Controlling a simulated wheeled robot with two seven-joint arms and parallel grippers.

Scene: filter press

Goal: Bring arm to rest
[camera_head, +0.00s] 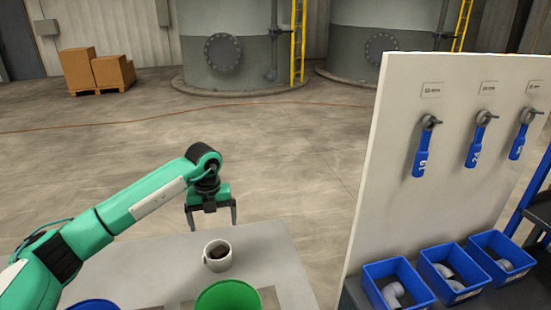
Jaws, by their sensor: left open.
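My left arm comes in from the left, green with dark joints. My left gripper (211,216) hangs at its end with the fingers spread apart, pointing down. It is open and holds nothing that I can see. It is over or just behind the far part of the grey table (265,250), close to a white cup (217,256) with dark contents. The fingers look apart from the cup. My right gripper does not show.
A green bucket (228,297) and a blue one (93,304) stand at the table's near edge. On the right, a white board (400,150) carries blue-handled tools (421,155). Blue bins (397,285) with pipe fittings sit below it. The floor beyond is open.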

